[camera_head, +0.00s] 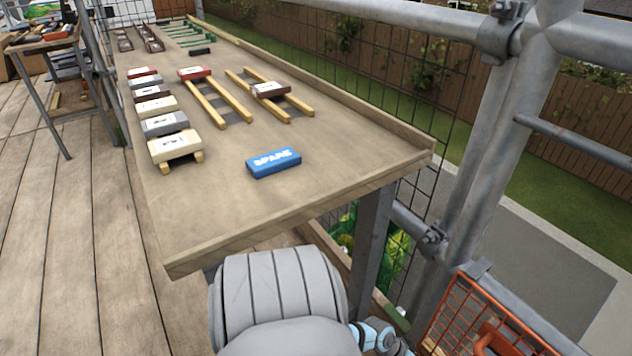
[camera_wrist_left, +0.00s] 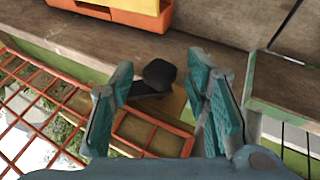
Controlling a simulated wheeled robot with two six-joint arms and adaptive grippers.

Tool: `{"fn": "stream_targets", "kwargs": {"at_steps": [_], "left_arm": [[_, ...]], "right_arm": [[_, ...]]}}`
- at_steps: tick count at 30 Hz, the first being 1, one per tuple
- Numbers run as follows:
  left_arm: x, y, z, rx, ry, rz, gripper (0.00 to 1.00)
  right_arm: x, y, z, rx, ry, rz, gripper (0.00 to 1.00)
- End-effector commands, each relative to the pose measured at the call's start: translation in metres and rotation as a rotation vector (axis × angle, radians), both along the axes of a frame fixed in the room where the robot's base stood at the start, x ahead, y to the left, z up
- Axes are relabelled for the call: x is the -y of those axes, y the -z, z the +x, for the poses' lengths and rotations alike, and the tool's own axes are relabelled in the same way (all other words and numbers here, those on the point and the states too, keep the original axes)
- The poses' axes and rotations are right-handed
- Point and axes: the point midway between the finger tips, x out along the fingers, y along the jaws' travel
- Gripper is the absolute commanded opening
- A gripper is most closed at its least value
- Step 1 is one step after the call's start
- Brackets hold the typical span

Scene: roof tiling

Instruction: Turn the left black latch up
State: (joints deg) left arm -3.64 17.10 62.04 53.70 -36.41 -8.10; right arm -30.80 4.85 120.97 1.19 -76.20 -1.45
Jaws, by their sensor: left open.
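A black latch (camera_wrist_left: 158,76) shows in the left wrist view, with a rounded dark knob and a short dark arm running to the left of it. It lies by an orange frame (camera_wrist_left: 150,132). My left gripper (camera_wrist_left: 161,78) has teal fingers spread apart, one on each side of the latch in the picture, with a visible gap to the knob. Whether a finger touches the latch's arm is unclear. In the head view, light blue parts of a gripper (camera_head: 376,338) show at the bottom edge, beside the orange mesh gate (camera_head: 482,322). The latch is not discernible there. My right gripper is not in view.
A wooden bench (camera_head: 225,205) carries tile samples, wooden battens and a blue "SPARE" block (camera_head: 273,162). Grey scaffold poles (camera_head: 505,130) stand at the right. In the left wrist view, an orange bin (camera_wrist_left: 135,12) sits on a wooden board.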

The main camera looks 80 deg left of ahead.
Motion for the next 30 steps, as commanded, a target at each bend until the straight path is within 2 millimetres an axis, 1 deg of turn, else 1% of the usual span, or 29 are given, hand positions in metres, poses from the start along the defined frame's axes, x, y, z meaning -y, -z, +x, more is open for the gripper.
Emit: {"fn": "stream_targets", "kwargs": {"at_steps": [1, 3, 6, 8, 11, 13, 15, 21, 26, 27, 29, 30], "left_arm": [[0.003, -0.007, 0.001, -0.012, 0.002, 0.039, 0.43], [0.005, -0.009, 0.002, -0.039, 0.000, 0.114, 0.43], [0.007, -0.007, 0.003, -0.077, 0.001, 0.225, 0.43], [0.009, -0.005, 0.003, -0.100, 0.001, 0.291, 0.43], [0.011, -0.001, 0.004, -0.142, -0.001, 0.411, 0.43], [0.011, -0.030, -0.005, -0.150, -0.001, 0.427, 0.43], [0.013, -0.053, -0.012, -0.149, -0.001, 0.427, 0.43], [0.020, -0.108, -0.034, -0.148, -0.001, 0.426, 0.43], [0.026, -0.151, -0.052, -0.149, 0.000, 0.426, 0.43], [0.026, -0.148, -0.066, -0.174, 0.034, 0.432, 0.43], [0.025, -0.147, -0.084, -0.196, 0.077, 0.439, 0.43], [0.025, -0.146, -0.097, -0.209, 0.105, 0.444, 0.43]], "right_arm": [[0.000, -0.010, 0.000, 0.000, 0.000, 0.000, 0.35], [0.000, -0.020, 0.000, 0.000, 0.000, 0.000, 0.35], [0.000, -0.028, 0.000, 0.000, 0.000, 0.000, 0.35], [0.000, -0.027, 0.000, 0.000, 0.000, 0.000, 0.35], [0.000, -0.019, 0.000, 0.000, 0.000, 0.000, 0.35], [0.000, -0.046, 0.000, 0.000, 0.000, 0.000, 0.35], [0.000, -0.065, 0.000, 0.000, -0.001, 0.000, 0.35], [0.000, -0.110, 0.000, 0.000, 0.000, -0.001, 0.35], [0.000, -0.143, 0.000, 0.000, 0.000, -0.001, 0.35], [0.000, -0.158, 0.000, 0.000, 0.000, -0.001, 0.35], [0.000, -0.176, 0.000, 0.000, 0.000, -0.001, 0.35], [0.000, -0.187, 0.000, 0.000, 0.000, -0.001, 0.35]]}}
